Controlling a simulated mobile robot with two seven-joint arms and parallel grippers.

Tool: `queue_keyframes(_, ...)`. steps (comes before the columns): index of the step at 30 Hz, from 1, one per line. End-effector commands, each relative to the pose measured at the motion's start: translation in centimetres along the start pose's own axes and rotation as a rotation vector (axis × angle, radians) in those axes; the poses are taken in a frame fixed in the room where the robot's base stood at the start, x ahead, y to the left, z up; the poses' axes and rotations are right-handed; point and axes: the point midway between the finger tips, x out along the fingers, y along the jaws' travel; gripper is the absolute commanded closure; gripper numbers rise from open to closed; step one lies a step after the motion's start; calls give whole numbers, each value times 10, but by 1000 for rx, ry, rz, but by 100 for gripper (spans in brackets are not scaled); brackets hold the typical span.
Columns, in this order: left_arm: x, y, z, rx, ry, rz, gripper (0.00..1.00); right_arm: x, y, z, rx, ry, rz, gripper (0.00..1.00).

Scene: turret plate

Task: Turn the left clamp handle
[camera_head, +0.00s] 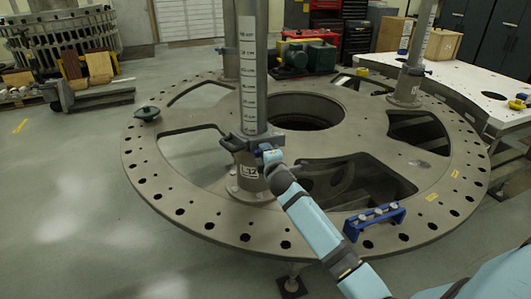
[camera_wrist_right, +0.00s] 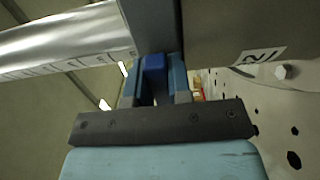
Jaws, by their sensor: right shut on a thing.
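A dark grey clamp (camera_head: 240,141) sits around the foot of the near upright post (camera_head: 252,80), on top of a short labelled stub (camera_head: 250,172). My right gripper (camera_head: 268,156) reaches the clamp's right side from the lower right. In the right wrist view, the two fingers of my right gripper (camera_wrist_right: 155,88) are shut on the clamp's blue handle (camera_wrist_right: 155,65), one on each side. The handle lies close against the dark clamp body (camera_wrist_right: 153,25). In the head view the gripper mostly hides the handle. My left gripper is not in view.
The round turret plate (camera_head: 170,200) has large openings and a rim of holes. A blue block with pegs (camera_head: 374,220) stands on the near rim.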

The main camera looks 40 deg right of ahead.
Motion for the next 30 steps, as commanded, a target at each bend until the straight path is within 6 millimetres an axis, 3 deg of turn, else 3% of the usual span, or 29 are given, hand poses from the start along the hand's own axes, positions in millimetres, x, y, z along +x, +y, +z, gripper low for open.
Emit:
queue_keyframes(17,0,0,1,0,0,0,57,0,0,0,32,0,0,100)
queue_keyframes(18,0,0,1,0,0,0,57,0,0,0,32,0,0,74)
queue_keyframes(21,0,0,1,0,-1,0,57,0,0,0,31,0,0,55)
queue_keyframes(30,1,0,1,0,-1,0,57,-2,-1,0,30,0,-1,55)
